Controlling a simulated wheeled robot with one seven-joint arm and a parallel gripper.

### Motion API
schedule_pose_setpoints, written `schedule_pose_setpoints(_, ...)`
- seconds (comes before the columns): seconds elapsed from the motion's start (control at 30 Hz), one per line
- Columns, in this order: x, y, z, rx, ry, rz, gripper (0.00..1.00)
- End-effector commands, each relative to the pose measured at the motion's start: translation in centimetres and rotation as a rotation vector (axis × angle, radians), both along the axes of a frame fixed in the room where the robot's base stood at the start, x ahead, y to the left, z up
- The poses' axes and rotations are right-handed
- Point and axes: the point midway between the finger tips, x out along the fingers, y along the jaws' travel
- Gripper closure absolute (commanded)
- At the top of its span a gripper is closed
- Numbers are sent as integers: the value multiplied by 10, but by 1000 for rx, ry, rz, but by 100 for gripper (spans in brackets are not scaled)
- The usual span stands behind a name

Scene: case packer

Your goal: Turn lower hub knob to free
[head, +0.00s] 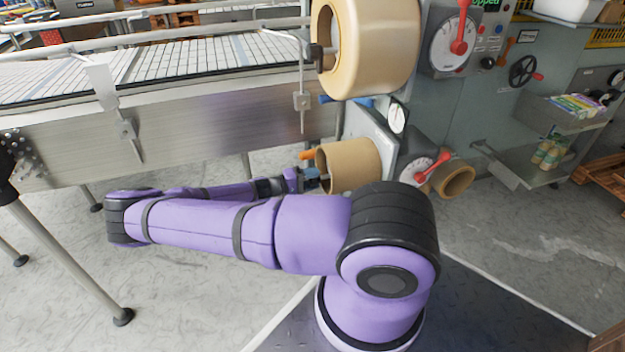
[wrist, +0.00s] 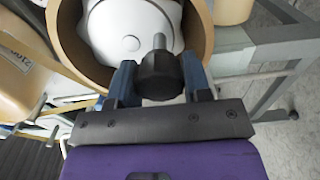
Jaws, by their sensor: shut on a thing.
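The lower hub knob (wrist: 160,76) is a black knob in front of the white hub (wrist: 128,32), inside the brown cardboard core of the lower roll (wrist: 62,38). My gripper (wrist: 159,80) is shut on the knob, one blue finger on each side. In the head view my gripper (head: 312,179) is at the left end of the lower roll (head: 350,165). The knob is hidden there behind the gripper and roll. The frames show no readable mark for the knob's setting.
A larger tape roll (head: 375,50) hangs above the lower one. An orange handle (head: 307,154) sticks out just above my gripper. The conveyor (head: 170,120) runs at the left. A dial with a red pointer (head: 424,170) and an empty core (head: 453,179) are to the right.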

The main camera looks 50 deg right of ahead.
Motion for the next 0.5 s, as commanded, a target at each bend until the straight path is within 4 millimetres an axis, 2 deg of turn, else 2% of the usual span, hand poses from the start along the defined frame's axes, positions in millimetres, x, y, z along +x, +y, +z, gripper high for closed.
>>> schedule_pose_setpoints(0.4,0,1,-1,-1,-7,1,79)
schedule_pose_setpoints(0.43,0,1,-1,-1,-7,1,51)
schedule_pose_setpoints(0.5,0,1,-1,-1,-7,1,35)
